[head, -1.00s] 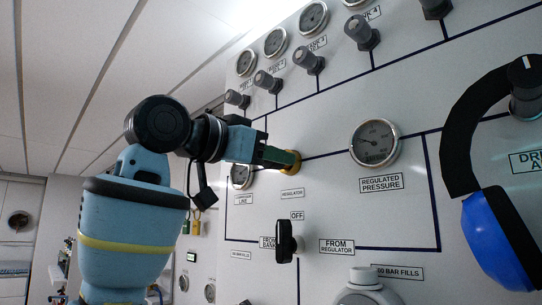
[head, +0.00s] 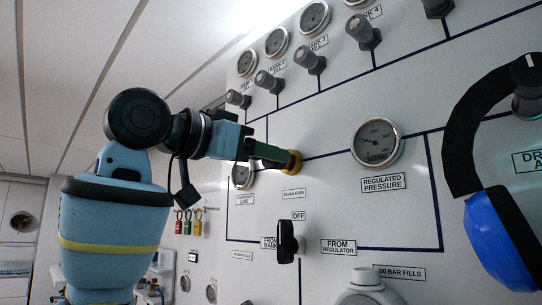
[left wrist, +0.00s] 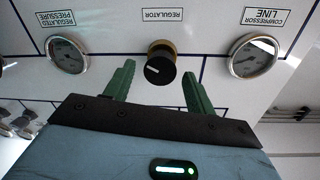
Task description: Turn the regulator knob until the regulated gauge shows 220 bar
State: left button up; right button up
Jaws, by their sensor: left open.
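The regulator knob is black with a white mark and a gold base (head: 293,162); the knob (left wrist: 161,68) shows whole in the left wrist view. My left gripper (head: 270,153) is open in front of it, with its green fingers pointing at the panel. In the left wrist view the fingertips (left wrist: 157,70) are apart on either side of the knob, and I see no contact. The regulated pressure gauge (head: 377,142) is right of the knob; it also shows in the left wrist view (left wrist: 68,54), upside down. Its reading is too small to tell. My right gripper is not in view.
A compressor line gauge (head: 241,176) is left of the knob. A black selector handle (head: 286,242) sticks out below. Several bank gauges and knobs line the top. Blue and black ear defenders (head: 495,235) hang at the right. Bare panel lies around the regulator knob.

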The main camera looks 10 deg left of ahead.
pick_arm(q)
jog(key=v, duration=0.5)
jog(key=shift+a, duration=0.1)
jog(key=shift+o, duration=0.2)
jog(key=shift+s, duration=0.1)
dwell(2.3)
jog(key=n, duration=0.2)
jog(key=n+t+y, duration=0.1)
jog(key=n, duration=0.2)
jog(key=d+n, duration=0.1)
jog(key=n, duration=0.1)
jog(key=shift+s+f+n+t+y, duration=0.3)
jog(key=shift+s+f+t+y, duration=0.05)
jog(key=shift+t+y, duration=0.05)
jog(key=shift+w, duration=0.1)
jog(key=shift+x, duration=3.85)
jog(key=shift+c, duration=0.5)
